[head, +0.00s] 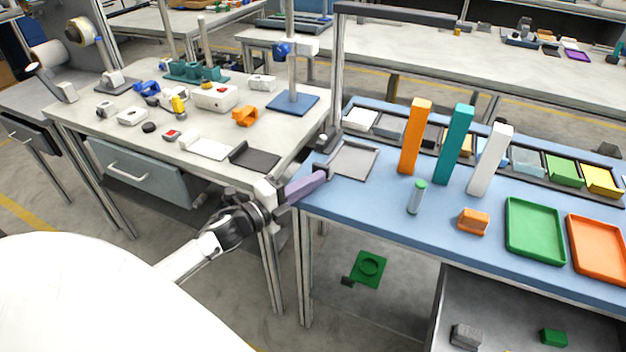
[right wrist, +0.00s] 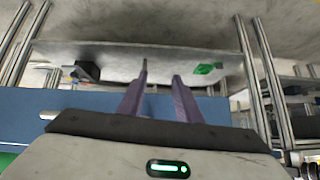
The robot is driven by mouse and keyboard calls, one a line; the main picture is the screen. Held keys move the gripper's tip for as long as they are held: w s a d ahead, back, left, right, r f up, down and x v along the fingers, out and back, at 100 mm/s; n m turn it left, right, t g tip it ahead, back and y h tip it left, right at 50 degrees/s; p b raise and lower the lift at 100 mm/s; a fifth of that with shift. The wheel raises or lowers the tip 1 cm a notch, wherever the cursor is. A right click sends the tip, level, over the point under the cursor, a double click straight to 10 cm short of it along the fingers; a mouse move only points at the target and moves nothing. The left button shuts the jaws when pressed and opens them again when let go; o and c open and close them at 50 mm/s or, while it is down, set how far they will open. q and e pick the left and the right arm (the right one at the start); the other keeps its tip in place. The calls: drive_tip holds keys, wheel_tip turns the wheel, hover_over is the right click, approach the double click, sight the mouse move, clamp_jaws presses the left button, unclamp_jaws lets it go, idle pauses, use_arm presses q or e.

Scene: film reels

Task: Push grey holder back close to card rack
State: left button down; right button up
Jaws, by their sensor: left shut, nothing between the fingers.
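The grey holder (head: 354,161), a shallow flat tray, lies at the left end of the blue table. The card rack (head: 408,129) is a long dark strip of coloured compartments along the table's back; a narrow gap shows between it and the holder. My left gripper (head: 325,174) has purple fingers, shut and empty, at the holder's near left corner. I cannot tell whether the fingertips touch it. My right gripper (right wrist: 160,71) shows only in the right wrist view, its purple fingers apart with nothing between them.
Orange (head: 415,137), teal (head: 455,145) and white (head: 490,160) upright blocks stand right of the holder. A capped tube (head: 417,198), orange block (head: 473,221), green tray (head: 534,230) and orange tray (head: 598,248) are nearer the front. An open drawer (head: 500,310) lies below.

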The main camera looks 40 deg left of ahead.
use_arm(q)
drive_tip(key=shift+w, duration=0.1)
use_arm(e)
drive_tip(key=shift+s, duration=0.1)
use_arm(q)
drive_tip(key=shift+w+a+b, duration=0.45)
drive_tip(key=shift+w+a, duration=0.2)
drive_tip(key=shift+w, duration=0.2)
use_arm(e)
drive_tip(key=shift+f, duration=0.35)
drive_tip(key=shift+r, duration=0.1)
use_arm(q)
drive_tip(key=shift+s+d, duration=0.2)
drive_tip(key=shift+d, duration=0.05)
drive_tip(key=shift+s+d+r+p, duration=0.1)
drive_tip(key=shift+s+d+p, duration=0.7)
drive_tip(key=shift+s, duration=0.25)
drive_tip(key=s+a, duration=0.1)
drive_tip(key=s, duration=0.9)
drive_tip(key=shift+s+a+b, duration=0.3)
drive_tip(key=shift+s+a, duration=0.05)
use_arm(e)
drive_tip(key=shift+s+a+r, duration=0.15)
drive_tip(key=shift+s+a, duration=0.1)
drive_tip(key=shift+s, duration=0.15)
